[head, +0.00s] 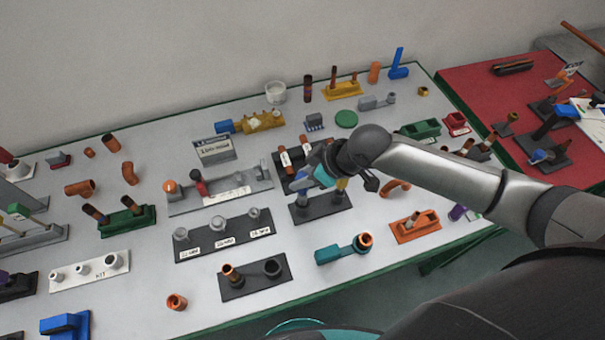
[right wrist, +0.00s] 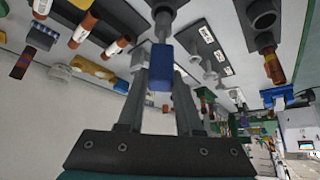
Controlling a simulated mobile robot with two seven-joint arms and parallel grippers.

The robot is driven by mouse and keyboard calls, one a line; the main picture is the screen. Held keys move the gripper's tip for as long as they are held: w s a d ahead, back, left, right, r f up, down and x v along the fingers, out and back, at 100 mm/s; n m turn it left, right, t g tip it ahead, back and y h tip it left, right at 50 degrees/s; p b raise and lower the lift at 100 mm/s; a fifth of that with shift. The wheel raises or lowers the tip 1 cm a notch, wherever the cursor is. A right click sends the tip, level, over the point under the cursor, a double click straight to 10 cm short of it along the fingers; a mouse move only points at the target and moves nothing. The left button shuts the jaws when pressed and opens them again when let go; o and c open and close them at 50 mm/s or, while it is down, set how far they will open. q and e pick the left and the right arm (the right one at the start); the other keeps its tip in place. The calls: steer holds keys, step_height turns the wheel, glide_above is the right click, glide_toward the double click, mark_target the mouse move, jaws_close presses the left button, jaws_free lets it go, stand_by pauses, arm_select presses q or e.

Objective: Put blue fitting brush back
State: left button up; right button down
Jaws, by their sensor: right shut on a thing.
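The blue fitting brush (right wrist: 160,75) shows as a small blue block between my right fingertips in the right wrist view. A grey round part stands just beyond it; I cannot tell whether they touch. My right gripper (right wrist: 158,95) is shut on the brush. In the head view my right gripper (head: 318,180) is over a small black holder (head: 320,211) near the middle of the table. My wrist partly covers that holder, and the brush's lower end cannot be made out. My left gripper is not in view.
The grey table (head: 300,312) is crowded with fittings and stands. A dark stand with grey fittings (head: 225,238) is left of the gripper, and a teal fitting (head: 335,254) is in front. A red table (head: 490,95) is at the right. Free strips lie along the front edge.

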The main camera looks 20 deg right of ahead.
steer(key=shift+p, duration=0.7)
stand_by(0.6)
steer(key=shift+f, duration=0.1)
stand_by(0.5)
steer(key=shift+f+b, duration=1.8)
steer(key=shift+f, duration=0.85)
steer(key=c, duration=0.5)
jaws_free()
steer(key=shift+r, duration=0.1)
steer(key=p+v, duration=0.2)
steer(key=v, duration=1.3)
steer(key=shift+d, duration=0.15)
